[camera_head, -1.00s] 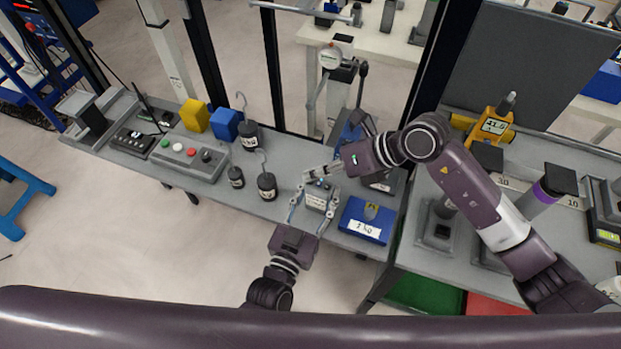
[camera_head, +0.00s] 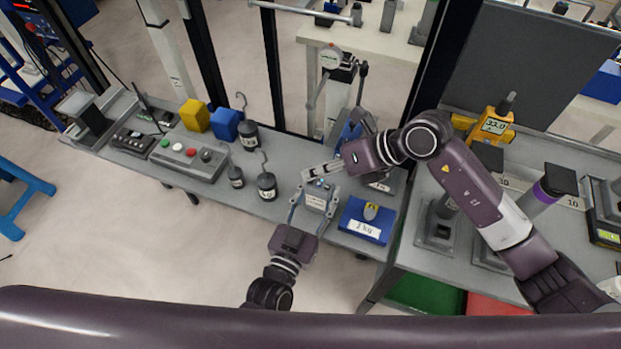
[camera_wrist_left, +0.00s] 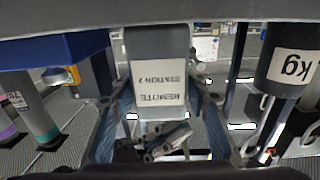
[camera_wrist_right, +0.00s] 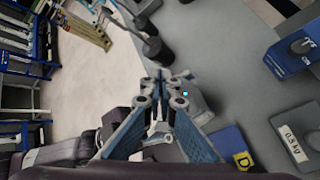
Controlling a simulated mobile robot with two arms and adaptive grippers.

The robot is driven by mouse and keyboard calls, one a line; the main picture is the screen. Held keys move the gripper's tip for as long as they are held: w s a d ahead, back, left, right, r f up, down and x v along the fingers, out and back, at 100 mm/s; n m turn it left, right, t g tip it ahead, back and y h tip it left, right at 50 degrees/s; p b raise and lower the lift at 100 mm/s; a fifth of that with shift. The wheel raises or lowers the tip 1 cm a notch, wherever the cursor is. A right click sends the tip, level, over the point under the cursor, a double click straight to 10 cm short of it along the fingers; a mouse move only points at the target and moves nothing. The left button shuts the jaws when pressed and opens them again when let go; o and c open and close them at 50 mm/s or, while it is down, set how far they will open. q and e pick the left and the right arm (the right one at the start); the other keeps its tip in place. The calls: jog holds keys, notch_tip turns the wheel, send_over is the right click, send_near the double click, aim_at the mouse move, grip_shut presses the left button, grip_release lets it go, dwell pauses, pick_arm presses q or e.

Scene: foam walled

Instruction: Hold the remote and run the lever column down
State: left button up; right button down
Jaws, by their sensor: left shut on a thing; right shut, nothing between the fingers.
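The grey remote (camera_head: 317,202), labelled REMOTE STATION 7 in the left wrist view (camera_wrist_left: 160,85), is held between the fingers of my left gripper (camera_head: 313,209) at the bench's front edge. My right gripper (camera_head: 309,174) is shut and empty, its tips just above the remote's far end. In the right wrist view its closed tips (camera_wrist_right: 163,78) lie beside the remote (camera_wrist_right: 197,103), which shows a small cyan light. I cannot tell whether they touch it. A column with a round dial (camera_head: 331,59) and a dark lever (camera_head: 362,72) stands behind; my right arm hides its foot.
Hooked black weights (camera_head: 267,185) and a grey button box (camera_head: 188,158) stand left. A yellow meter (camera_head: 493,126) is on the right bench. Dark posts rise behind the bench.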

jog(key=shift+r, duration=0.45)
jog(key=shift+r, duration=0.1)
jog(key=shift+r, duration=2.4)
pick_arm(q)
jog(key=o, duration=1.3)
jog(key=shift+s, duration=0.1)
